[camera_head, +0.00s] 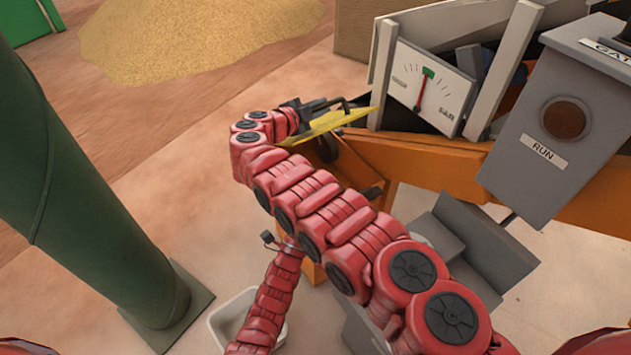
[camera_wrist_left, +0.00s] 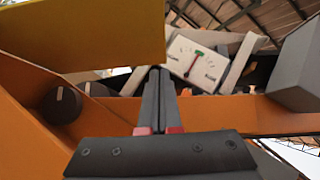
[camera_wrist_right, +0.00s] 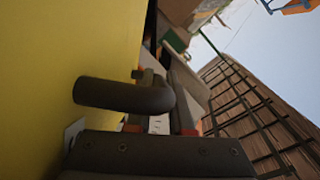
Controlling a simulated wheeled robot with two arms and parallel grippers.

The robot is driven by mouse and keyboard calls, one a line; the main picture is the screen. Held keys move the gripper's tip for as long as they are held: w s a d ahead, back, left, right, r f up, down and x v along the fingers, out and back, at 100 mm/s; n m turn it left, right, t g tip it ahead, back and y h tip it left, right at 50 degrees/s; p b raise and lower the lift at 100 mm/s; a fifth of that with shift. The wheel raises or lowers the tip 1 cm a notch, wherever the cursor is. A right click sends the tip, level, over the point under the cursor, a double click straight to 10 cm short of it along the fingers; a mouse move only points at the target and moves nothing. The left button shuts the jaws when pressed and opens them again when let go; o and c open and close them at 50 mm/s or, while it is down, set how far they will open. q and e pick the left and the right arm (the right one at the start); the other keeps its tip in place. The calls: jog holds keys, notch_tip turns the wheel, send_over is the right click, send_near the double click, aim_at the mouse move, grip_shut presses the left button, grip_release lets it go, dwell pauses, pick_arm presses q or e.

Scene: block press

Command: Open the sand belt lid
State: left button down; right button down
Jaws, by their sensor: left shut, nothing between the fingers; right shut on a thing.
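The yellow sand belt lid (camera_head: 340,119) is tilted up above the orange frame, with a dark bar handle (camera_head: 343,103) on it. My right gripper (camera_head: 314,104) is shut on the handle. The right wrist view shows the handle (camera_wrist_right: 115,95) between its fingers (camera_wrist_right: 165,108), close beside the yellow lid (camera_wrist_right: 60,70). My left gripper (camera_wrist_left: 160,90) is shut and empty in the left wrist view, just below the lid's edge (camera_wrist_left: 90,35). In the head view the left gripper is largely hidden behind my right arm.
The orange frame (camera_head: 420,160) carries a gauge panel (camera_head: 428,88) and a grey RUN box (camera_head: 555,125). A dark knob (camera_wrist_left: 62,102) sits on the frame's left part. A green post (camera_head: 90,200) stands left, a white bin (camera_head: 222,322) below. A sand pile (camera_head: 180,35) lies behind.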

pick_arm(q)
send_near(331, 129)
jog(key=w+d+f, duration=0.1)
jog(key=w+d, duration=0.2)
pick_arm(e)
jog(key=shift+a, duration=0.1)
pick_arm(q)
jog(key=w+r, duration=0.1)
jog(key=a+r, duration=0.1)
jog(key=r, duration=0.1)
jog(key=shift+w, duration=0.35)
jog(key=shift+w+r, duration=0.15)
jog(key=shift+a, duration=0.1)
